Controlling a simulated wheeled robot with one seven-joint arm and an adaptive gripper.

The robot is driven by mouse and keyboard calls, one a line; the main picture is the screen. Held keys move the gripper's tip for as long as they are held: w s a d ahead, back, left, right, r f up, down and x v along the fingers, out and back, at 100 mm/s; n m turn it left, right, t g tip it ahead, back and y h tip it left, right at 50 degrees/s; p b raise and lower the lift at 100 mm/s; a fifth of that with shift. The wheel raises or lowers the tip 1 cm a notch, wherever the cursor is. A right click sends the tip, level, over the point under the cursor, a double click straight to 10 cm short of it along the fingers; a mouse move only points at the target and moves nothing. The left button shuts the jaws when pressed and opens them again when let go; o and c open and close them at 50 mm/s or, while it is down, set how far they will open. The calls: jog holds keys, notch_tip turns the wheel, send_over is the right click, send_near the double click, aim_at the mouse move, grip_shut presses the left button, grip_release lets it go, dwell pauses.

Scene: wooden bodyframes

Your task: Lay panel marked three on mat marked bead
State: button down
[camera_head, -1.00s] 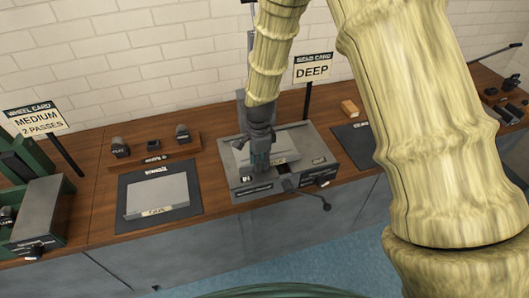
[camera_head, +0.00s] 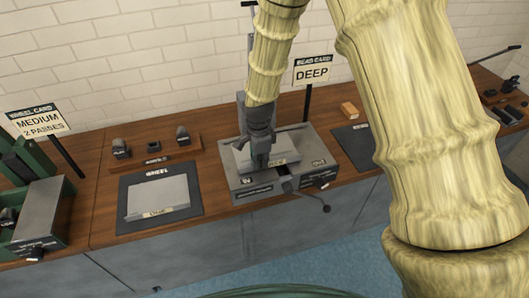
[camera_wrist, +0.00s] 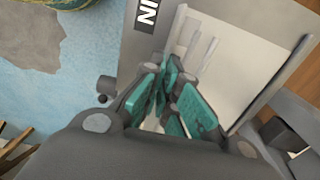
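My gripper (camera_head: 260,160) points down at the front edge of a grey panel (camera_head: 292,144) on the machine (camera_head: 235,184) in the middle of the bench. That panel's front label is too blurred to read. In the wrist view, the teal fingers (camera_wrist: 170,105) are close together beside the pale panel surface (camera_wrist: 235,55); I cannot tell whether they pinch its edge.
A sign reading deep (camera_head: 312,73) stands behind the machine. A crank handle (camera_head: 322,206) juts out in front. A wooden rack (camera_head: 180,150) with small dark blocks is behind the wheel mat.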

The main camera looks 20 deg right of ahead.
jog(key=shift+r+p, duration=0.9)
jog(key=shift+r, duration=0.4)
notch_tip(320, 180, up, 7)
jog(key=p, duration=0.5)
dwell(0.7)
jog(key=shift+f, duration=0.1)
